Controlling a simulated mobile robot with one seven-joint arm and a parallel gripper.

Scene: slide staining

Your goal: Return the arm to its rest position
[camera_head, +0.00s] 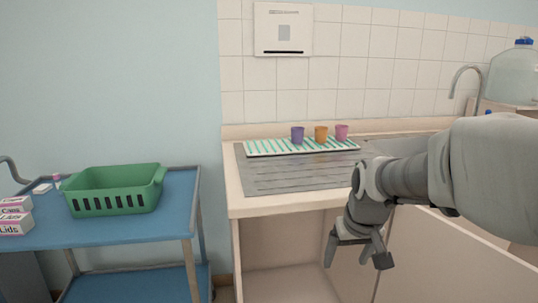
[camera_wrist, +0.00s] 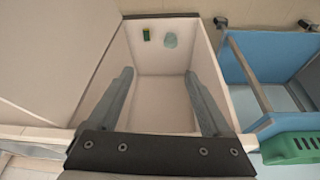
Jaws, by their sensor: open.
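My gripper (camera_head: 357,254) hangs at the end of my arm in front of the sink counter, pointing down by the open cabinet below it. In the wrist view my gripper (camera_wrist: 158,95) has its two fingers spread wide with nothing between them. Beyond the fingers is the pale inside of an open compartment (camera_wrist: 160,60). My arm reaches in from the right in the head view and hides part of the counter and sink.
A blue trolley (camera_head: 130,225) with a green basket (camera_head: 115,190) and boxes (camera_head: 14,222) stands at left. The counter edge (camera_head: 290,207) and a cabinet door (camera_head: 440,260) are close to my arm.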

